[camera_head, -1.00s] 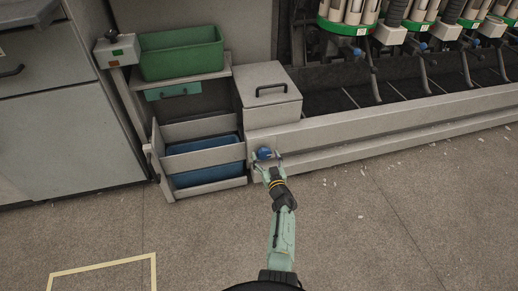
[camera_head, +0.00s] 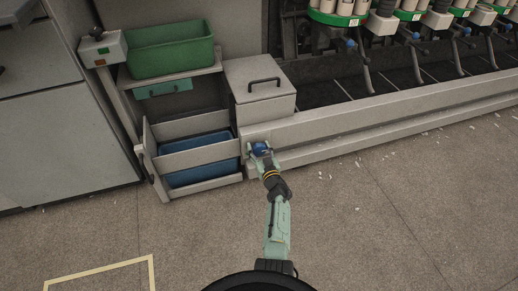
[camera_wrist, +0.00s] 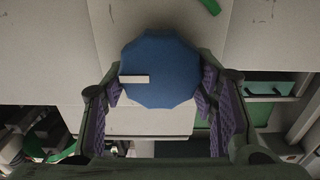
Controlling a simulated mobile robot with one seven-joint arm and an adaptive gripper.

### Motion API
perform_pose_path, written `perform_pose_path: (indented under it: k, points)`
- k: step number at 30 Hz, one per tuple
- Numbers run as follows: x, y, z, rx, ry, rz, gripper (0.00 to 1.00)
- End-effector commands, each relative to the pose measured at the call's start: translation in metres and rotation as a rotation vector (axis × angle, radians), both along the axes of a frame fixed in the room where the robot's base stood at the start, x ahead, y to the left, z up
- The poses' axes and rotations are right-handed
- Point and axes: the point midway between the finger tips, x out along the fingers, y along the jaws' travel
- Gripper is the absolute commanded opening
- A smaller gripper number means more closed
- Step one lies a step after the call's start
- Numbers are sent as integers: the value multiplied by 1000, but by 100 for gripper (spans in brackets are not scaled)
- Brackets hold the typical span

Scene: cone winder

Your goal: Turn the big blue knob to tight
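The big blue knob (camera_wrist: 160,70) is a many-sided disc on the grey machine front and fills the upper middle of the wrist view. A white pointer bar on its face points left in that view. In the head view the knob (camera_head: 260,149) sits at the left end of the machine's low front rail. My gripper (camera_wrist: 160,92) is open around the knob, one purple-padded finger on each side. Its fingertips are close to the knob's edges; I cannot tell if they touch. My gripper (camera_head: 261,152) partly hides the knob in the head view.
A green mark (camera_wrist: 211,6) shows above right of the knob in the wrist view.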

Motion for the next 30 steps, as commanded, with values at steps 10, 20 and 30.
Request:
perform_pose_path:
  k: [10,20,30]
  points:
    - [0,0,0,0,0,-1,27]
    - [0,-1,1,32,11,-1,24]
    - [1,-3,2,238,80,-1,24]
